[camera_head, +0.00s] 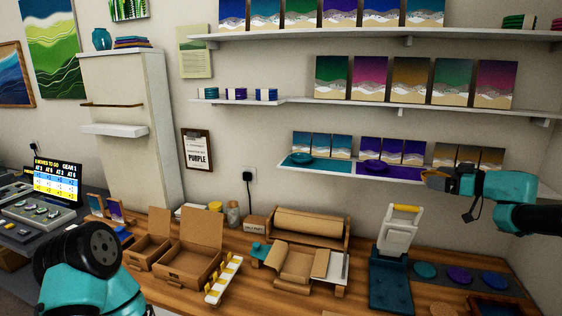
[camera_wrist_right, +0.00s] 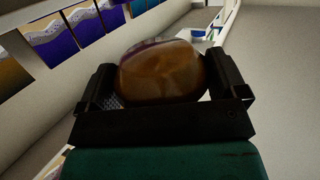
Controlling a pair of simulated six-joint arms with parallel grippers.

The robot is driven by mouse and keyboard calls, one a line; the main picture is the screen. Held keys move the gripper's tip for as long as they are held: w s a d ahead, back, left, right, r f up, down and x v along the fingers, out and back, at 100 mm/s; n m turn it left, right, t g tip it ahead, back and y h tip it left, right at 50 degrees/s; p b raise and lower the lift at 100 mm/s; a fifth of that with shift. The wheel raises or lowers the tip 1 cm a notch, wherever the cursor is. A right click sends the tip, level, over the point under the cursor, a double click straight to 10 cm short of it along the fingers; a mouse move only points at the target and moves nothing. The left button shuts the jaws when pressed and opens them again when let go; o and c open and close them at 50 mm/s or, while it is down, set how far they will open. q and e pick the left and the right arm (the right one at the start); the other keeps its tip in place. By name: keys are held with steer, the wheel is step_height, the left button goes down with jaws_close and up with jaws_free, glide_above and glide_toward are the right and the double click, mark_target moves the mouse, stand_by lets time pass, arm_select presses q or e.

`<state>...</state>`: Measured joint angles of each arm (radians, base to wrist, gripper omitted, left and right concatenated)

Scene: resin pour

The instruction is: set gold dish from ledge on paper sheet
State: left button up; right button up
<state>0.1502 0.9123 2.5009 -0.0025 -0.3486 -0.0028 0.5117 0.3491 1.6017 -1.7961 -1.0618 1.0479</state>
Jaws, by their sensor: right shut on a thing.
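My right gripper (camera_head: 432,173) is at the right end of the low wall ledge (camera_head: 338,175). It is shut on the gold dish (camera_wrist_right: 160,72). In the right wrist view the dish is a glossy brown-gold round piece between the two black fingers. In the head view little of the dish shows at the gripper, and I cannot tell whether it touches the ledge. A brown paper sheet (camera_head: 298,263) lies on the wooden table in front of a paper roll (camera_head: 312,224), well below and left of the gripper. My left arm shows at lower left, but its gripper does not.
A teal dish (camera_head: 300,158) and a purple dish (camera_head: 373,167) sit on the ledge, with small pictures behind. A white-handled press (camera_head: 398,235) stands between the sheet and several round coasters (camera_head: 460,275). Open cardboard boxes (camera_head: 190,262) stand left of the sheet.

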steer(key=w+a+f+m+t+h, duration=0.1)
steer(key=w+a+f, duration=0.1)
steer(key=a+f, duration=0.45)
steer(key=w+a+f+m+h, duration=0.1)
steer(key=a+f, duration=0.2)
steer(key=a, duration=0.7)
steer(key=w+a+f+t+h, duration=0.15)
steer(key=a+f, duration=0.25)
steer(key=a, duration=0.4)
steer(key=s+a+f+m+h, duration=0.1)
steer(key=s+a+f, duration=0.5)
steer(key=a+f, duration=0.2)
steer(key=s+a+f+m+h, duration=0.1)
steer(key=s+a+f, duration=0.4)
steer(key=a+f, duration=0.3)
steer(key=shift+s+a+f+m+t, duration=0.2)
steer(key=shift+s+a+m+t, duration=0.15)
steer(key=shift+s+a+m, duration=0.1)
steer(key=shift+r, duration=0.1)
steer(key=s+d+r+m+h, duration=0.2)
steer(key=d+r+h, duration=0.3)
steer(key=d+r, duration=0.9)
steer(key=shift+s+r+m+t, duration=0.25)
steer(key=shift+r+m+t, duration=0.15)
steer(key=shift+r+m, duration=0.35)
